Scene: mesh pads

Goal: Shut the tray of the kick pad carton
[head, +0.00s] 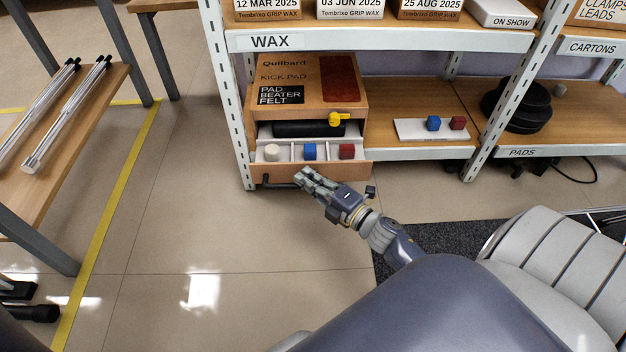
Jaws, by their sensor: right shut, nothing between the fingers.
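The kick pad carton (306,78) stands on the lower shelf under the WAX label, with "Quilbard KICK PAD" and "PAD BEATER FELT" on its top. Its tray (310,171) is pulled out at the front. In the tray's compartments lie a white piece (272,152), a blue cube (309,152) and a red cube (347,151). Behind them is a dark roll with a yellow piece (339,118). My right gripper (303,177) is shut and empty, just in front of the tray's front face, near the dark handle (279,182). Whether it touches is unclear. My left gripper is out of view.
A white board (425,131) with a blue and a red cube lies right of the carton. Dark round pads (518,106) sit farther right. A shelf post (232,110) stands close left of the carton. The floor to the left is open up to a bench (72,115) with metal rods.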

